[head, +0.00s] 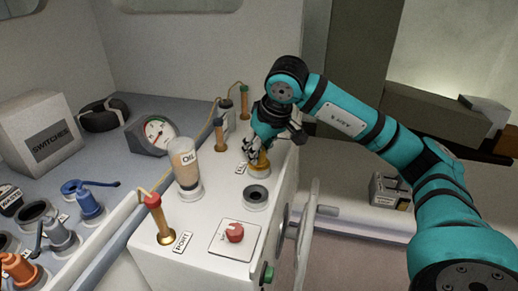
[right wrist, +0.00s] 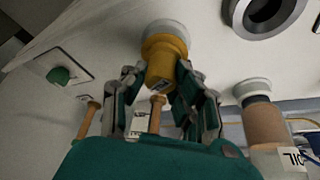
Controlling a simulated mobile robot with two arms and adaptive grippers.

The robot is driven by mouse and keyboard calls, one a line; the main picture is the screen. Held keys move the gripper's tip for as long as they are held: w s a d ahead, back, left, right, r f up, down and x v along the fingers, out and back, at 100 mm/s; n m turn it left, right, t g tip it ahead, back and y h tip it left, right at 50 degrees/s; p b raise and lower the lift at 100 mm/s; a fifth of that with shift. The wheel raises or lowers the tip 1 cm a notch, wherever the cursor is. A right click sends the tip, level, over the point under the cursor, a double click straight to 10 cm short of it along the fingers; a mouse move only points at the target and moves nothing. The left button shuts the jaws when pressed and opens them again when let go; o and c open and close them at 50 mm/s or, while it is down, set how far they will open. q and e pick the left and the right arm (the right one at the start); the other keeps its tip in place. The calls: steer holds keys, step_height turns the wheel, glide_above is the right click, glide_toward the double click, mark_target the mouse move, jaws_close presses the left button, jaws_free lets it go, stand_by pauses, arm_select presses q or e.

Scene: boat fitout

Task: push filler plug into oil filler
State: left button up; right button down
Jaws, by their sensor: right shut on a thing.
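The filler plug (head: 260,165) is a yellow, short, round piece at the back right of the white console. My right gripper (head: 263,146) is shut on it from above. In the right wrist view the yellow plug (right wrist: 166,60) sits between the fingers (right wrist: 160,92), with a pale round disc at its far end; I cannot tell whether that end touches the console. The oil filler looks to be the dark-holed grey ring (head: 256,196) on the console, in front of the plug. The ring also shows in the right wrist view (right wrist: 268,12), apart from the plug. My left gripper is not in view.
The OIL bottle (head: 185,165) stands left of the ring. An orange-handled PORT lever (head: 158,218) and a red knob (head: 235,232) are nearer, with similar orange handles (head: 219,134) behind. A green button (head: 268,274) and a pale lever (head: 308,235) are on the console's right side.

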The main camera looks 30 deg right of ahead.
steer(key=c, duration=1)
jaws_free()
steer(key=shift+r, duration=0.15)
steer(key=v, duration=1.1)
steer(key=shift+s+r, duration=0.25)
steer(key=shift+r, duration=0.1)
